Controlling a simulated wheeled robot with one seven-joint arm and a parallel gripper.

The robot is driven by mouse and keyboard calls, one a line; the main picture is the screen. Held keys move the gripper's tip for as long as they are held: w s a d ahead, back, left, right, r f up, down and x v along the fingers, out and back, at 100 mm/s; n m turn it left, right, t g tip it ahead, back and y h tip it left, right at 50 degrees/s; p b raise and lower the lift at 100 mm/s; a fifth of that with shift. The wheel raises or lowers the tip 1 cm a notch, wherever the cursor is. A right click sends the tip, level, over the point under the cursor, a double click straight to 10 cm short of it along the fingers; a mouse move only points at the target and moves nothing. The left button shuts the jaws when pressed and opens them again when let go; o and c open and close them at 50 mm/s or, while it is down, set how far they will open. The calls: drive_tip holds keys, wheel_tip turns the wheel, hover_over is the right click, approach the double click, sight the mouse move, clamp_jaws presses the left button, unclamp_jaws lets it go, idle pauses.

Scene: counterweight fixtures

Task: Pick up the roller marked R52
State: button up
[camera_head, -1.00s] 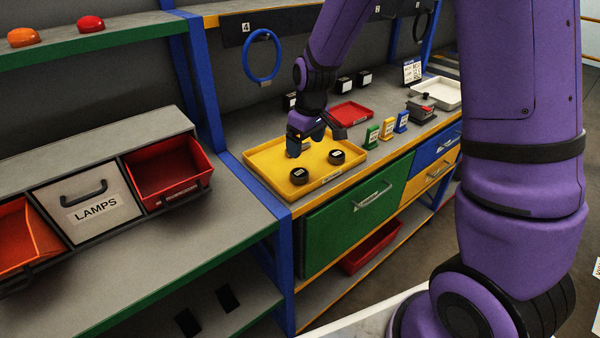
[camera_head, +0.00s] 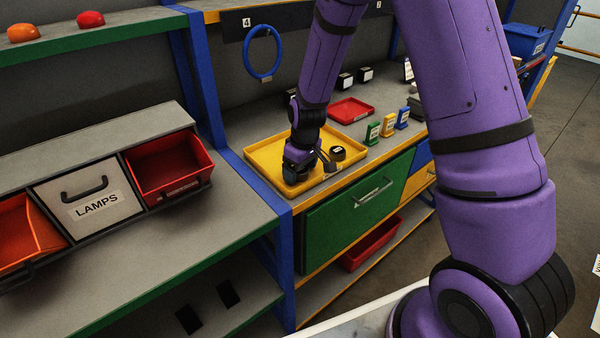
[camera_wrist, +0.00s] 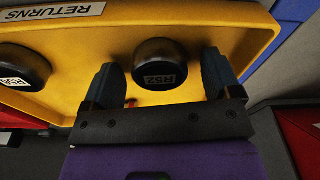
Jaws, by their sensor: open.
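The black roller marked R52 (camera_wrist: 160,64) lies in the yellow tray (camera_wrist: 120,103). In the wrist view it sits ahead of and partly between the two fingers of my open gripper (camera_wrist: 165,80), with its label facing me. The fingers stand on either side of it, and nothing shows shut on it. A second black roller (camera_wrist: 22,66), whose label seems to read R56, lies to the left in the same tray. In the head view my gripper (camera_head: 299,170) is low over the tray's near left part and hides R52; the other roller (camera_head: 337,153) shows to its right.
The yellow tray's rim (camera_head: 262,186) is close to my gripper, and a RETURNS label (camera_wrist: 55,13) is on it. A red tray (camera_head: 351,110) and green, yellow and blue labelled holders (camera_head: 388,126) stand to the right. A blue ring (camera_head: 262,53) hangs behind.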

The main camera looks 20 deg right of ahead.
drive_tip(key=c, duration=1.2)
drive_tip(key=shift+c, duration=0.2)
